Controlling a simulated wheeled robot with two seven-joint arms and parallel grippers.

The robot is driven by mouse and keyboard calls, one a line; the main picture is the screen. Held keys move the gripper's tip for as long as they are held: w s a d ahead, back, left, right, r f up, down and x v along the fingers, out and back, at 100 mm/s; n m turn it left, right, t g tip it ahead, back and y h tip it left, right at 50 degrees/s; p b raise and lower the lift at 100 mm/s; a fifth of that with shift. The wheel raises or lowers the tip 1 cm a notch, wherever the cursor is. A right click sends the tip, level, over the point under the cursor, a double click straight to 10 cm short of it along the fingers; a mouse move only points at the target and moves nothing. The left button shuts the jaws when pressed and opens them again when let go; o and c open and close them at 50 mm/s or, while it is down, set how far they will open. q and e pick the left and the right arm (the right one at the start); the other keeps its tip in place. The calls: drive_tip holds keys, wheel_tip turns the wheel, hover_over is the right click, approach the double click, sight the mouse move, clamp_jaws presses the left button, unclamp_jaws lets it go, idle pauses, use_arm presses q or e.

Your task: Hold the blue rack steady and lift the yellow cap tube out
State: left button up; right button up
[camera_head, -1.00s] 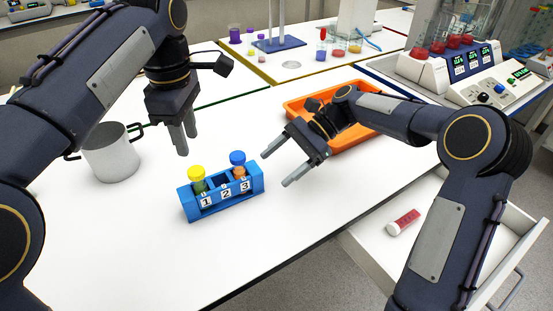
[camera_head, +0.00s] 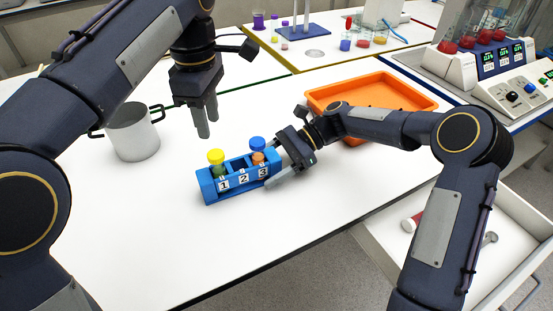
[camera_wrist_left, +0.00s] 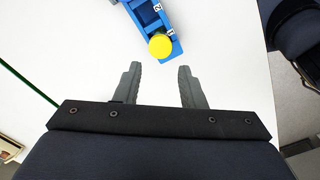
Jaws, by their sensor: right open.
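The blue rack (camera_head: 208,188) stands on the white table with slots numbered 1, 2 and 3. The yellow cap tube (camera_head: 216,157) stands upright in slot 1; a blue cap tube (camera_head: 257,145) with orange contents stands in slot 3. Slot 2 looks empty. My left gripper (camera_head: 205,130) points down above and behind the rack, empty. In the left wrist view its fingers (camera_wrist_left: 160,84) are apart, with the yellow cap (camera_wrist_left: 159,46) ahead of them. My right gripper (camera_head: 277,168) is open at the rack's right end, with one finger along its front side; contact is unclear.
A grey metal pot (camera_head: 134,134) stands at the left, behind the rack. An orange tray (camera_head: 420,103) lies behind my right arm. An open drawer (camera_head: 380,238) with a red, white-capped tube is at the front right. The table in front of the rack is clear.

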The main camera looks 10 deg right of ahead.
sight(215, 154)
drive_tip(key=shift+c, duration=0.4)
drive_tip(key=c, duration=1.1)
use_arm(q)
drive_tip(key=o, duration=0.4)
drive_tip(key=shift+w+r+m, duration=0.1)
drive_tip(key=shift+r+m, duration=0.05)
drive_tip(key=shift+m, duration=0.15)
drive_tip(key=shift+o, duration=0.3)
drive_tip(key=shift+w+d+r+m, duration=0.15)
drive_tip(key=shift+r+m, duration=0.15)
drive_tip(key=shift+m, duration=0.4)
drive_tip(key=f, duration=1.2)
drive_tip(key=shift+s, duration=0.25)
